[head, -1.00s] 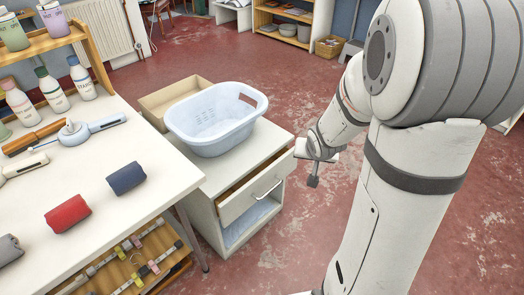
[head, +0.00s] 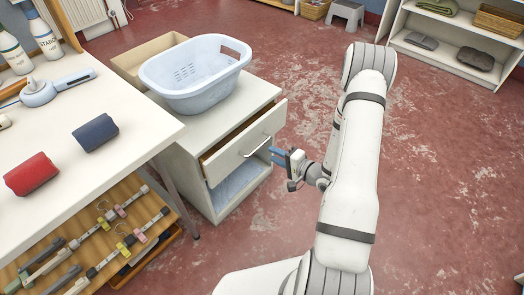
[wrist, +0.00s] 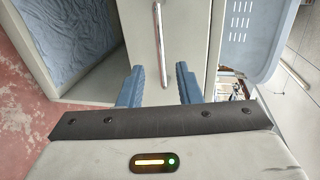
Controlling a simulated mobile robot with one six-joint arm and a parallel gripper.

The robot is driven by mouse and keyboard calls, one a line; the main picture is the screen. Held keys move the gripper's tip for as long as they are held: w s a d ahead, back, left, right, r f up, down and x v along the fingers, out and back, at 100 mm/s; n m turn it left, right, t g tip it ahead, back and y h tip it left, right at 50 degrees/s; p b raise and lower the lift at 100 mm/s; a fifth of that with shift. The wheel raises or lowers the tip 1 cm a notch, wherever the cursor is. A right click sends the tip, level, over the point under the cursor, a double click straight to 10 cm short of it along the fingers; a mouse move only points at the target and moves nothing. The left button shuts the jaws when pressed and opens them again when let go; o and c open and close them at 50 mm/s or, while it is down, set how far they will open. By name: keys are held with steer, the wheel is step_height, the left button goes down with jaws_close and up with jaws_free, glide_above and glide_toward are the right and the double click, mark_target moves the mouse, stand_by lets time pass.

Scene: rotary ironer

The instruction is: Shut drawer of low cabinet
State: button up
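The low cabinet (head: 272,92) is white and stands beside the worktable. Its drawer (head: 246,144) is pulled partly out, with a dark gap behind the front panel. A silver bar handle (head: 255,147) is on that panel. My gripper (head: 277,156) is just in front of the drawer front, near the handle, with blue fingers. In the wrist view the fingers (wrist: 160,84) are apart with nothing between them. The handle (wrist: 158,45) lies ahead of the gap between them, on the drawer front (wrist: 185,40). Whether a finger touches the panel I cannot tell.
A pale blue basket (head: 196,75) stands on the cabinet, in front of a cardboard box (head: 146,55). An open compartment (head: 240,183) with blue lining is below the drawer. The worktable (head: 150,130) with rolled cloths is at left.

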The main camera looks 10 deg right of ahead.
steer(key=b+x, duration=0.1)
steer(key=x, duration=0.5)
steer(key=shift+w+a+b, duration=0.25)
steer(key=shift+w+b, duration=0.05)
steer(key=shift+w, duration=0.05)
steer(key=shift+c, duration=0.4)
jaws_close()
